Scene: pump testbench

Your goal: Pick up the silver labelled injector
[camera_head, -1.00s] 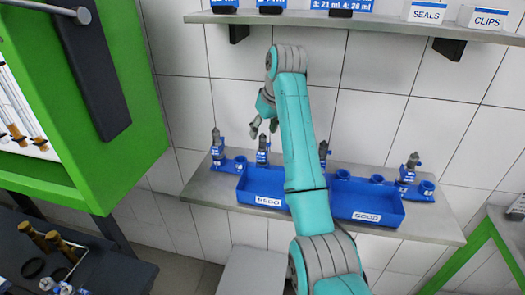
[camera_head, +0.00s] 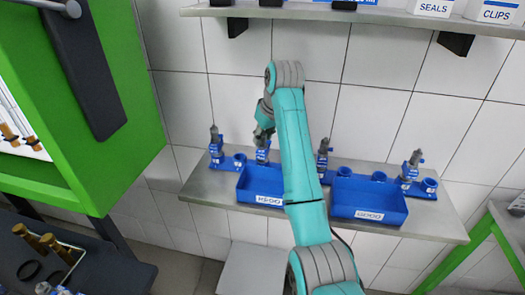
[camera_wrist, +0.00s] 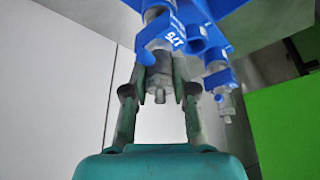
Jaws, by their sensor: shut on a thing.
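The injector between my fingers has a grey metal tip (camera_wrist: 158,82) and a blue part with a white label in the wrist view; the label is hard to read. My gripper (camera_wrist: 161,92) is shut on its grey tip from both sides. In the head view my gripper (camera_head: 263,134) is at the second injector from the left, above the blue holder behind the left tray, and partly hides it. Whether the injector is still seated cannot be told. Other grey and blue injectors stand upright at the far left (camera_head: 215,142), middle (camera_head: 323,151) and right (camera_head: 413,164).
Two blue trays, one marked REDO (camera_head: 246,193) and one marked GOOD (camera_head: 390,217), sit on the grey bench (camera_head: 435,222). A shelf (camera_head: 390,16) with boxes hangs above. A green cabinet (camera_head: 140,170) stands at the left. A neighbouring injector (camera_wrist: 224,98) is close beside my gripper.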

